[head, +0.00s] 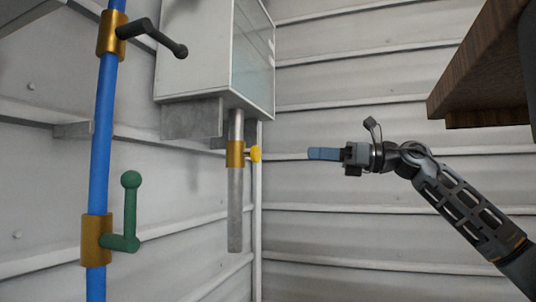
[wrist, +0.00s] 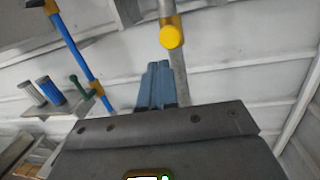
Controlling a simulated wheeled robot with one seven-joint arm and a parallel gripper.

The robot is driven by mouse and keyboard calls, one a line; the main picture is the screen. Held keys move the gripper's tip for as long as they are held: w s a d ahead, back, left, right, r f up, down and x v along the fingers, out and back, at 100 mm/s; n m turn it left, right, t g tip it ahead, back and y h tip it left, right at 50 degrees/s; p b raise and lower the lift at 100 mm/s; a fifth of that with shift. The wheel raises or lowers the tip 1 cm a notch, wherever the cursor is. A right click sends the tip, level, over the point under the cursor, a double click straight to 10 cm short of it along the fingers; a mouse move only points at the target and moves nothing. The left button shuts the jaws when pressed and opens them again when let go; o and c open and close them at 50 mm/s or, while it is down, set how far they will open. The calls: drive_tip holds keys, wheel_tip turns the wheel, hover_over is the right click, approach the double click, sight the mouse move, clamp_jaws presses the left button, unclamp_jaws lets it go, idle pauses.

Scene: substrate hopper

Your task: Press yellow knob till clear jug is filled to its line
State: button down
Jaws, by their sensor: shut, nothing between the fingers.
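The yellow knob (head: 255,153) sticks out to the right from a brass collar (head: 235,154) on a grey downpipe (head: 235,215) under the hopper. The knob also shows in the wrist view (wrist: 171,37), above my fingertips. My gripper (head: 312,153) is shut and empty, with blue fingers pointing left at about the knob's height. In the head view a gap separates the fingertips from the knob. In the wrist view the shut fingers (wrist: 157,68) sit just below the knob. I cannot make out a clear jug in either view.
The white hopper box (head: 215,50) hangs above the pipe. A blue pipe (head: 104,120) with a black lever (head: 152,37) and a green lever (head: 130,210) stands at the left. A wooden shelf (head: 480,70) juts in at upper right.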

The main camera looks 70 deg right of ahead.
drive_tip(key=shift+s+d+r+g+h, duration=0.15)
drive_tip(key=shift+s+d+g+h, duration=0.3)
drive_tip(key=shift+s+h, duration=0.4)
drive_tip(key=shift+w, duration=0.1)
drive_tip(key=p, duration=0.4)
approach(259, 154)
drive_tip(key=w, duration=0.5)
drive_tip(key=shift+w+a, duration=0.15)
drive_tip(key=shift+a, duration=0.25)
drive_tip(key=shift+w+a, duration=0.1)
drive_tip(key=shift+w, duration=0.65)
